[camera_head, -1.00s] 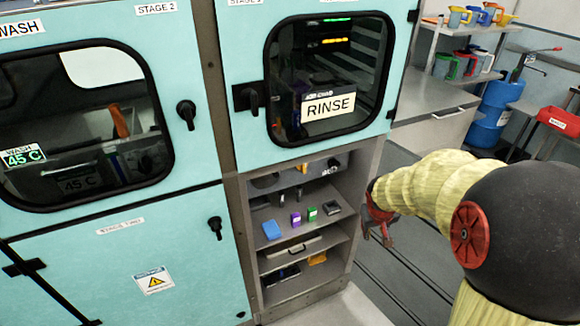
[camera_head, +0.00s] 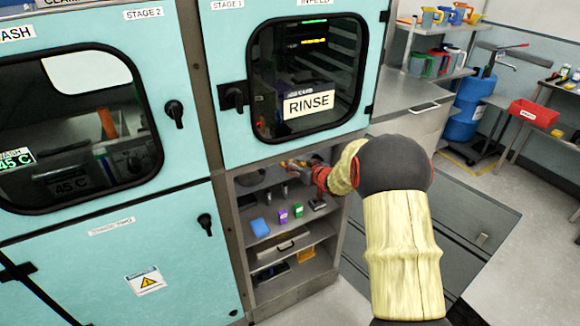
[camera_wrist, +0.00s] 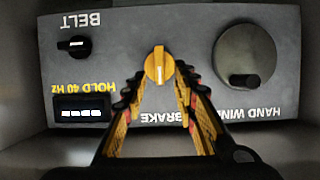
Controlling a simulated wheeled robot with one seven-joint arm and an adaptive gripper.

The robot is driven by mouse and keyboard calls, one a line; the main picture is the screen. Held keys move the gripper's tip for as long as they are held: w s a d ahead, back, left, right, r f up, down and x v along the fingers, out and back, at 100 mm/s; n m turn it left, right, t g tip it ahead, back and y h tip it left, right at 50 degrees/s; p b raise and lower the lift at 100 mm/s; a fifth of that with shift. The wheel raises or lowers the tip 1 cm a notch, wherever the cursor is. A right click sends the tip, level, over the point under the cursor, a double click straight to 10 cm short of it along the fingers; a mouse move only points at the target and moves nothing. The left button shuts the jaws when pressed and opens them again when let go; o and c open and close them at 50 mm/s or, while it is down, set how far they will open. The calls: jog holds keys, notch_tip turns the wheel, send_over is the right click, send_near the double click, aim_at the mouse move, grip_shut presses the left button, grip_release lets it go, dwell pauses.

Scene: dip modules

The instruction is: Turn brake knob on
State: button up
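The brake knob (camera_wrist: 160,68) is a yellow dial with a pale pointer line, on a grey control panel (camera_wrist: 195,30) that appears upside down in the wrist view. Its pointer line points down in that picture, toward the BRAKE label (camera_wrist: 168,117). My gripper (camera_wrist: 159,80) has its two yellow and black fingers apart, one tip on each side of the knob, with a gap showing on both sides. I cannot tell how far the tips are from the panel. In the head view my gripper (camera_head: 298,164) reaches into the top of the open cabinet bay, hiding the knob.
The panel also has a black BELT switch (camera_wrist: 74,45), a HOLD 40 Hz display (camera_wrist: 82,112) and a large HAND WIND wheel (camera_wrist: 244,68). Below my gripper, a shelf holds a blue box (camera_head: 260,227), a purple box (camera_head: 283,216) and a green box (camera_head: 298,210). The rinse door (camera_head: 225,45) is above.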

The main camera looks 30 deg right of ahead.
jog(key=shift+b+x, duration=0.6)
jog(key=shift+x, duration=1.6)
grip_shut()
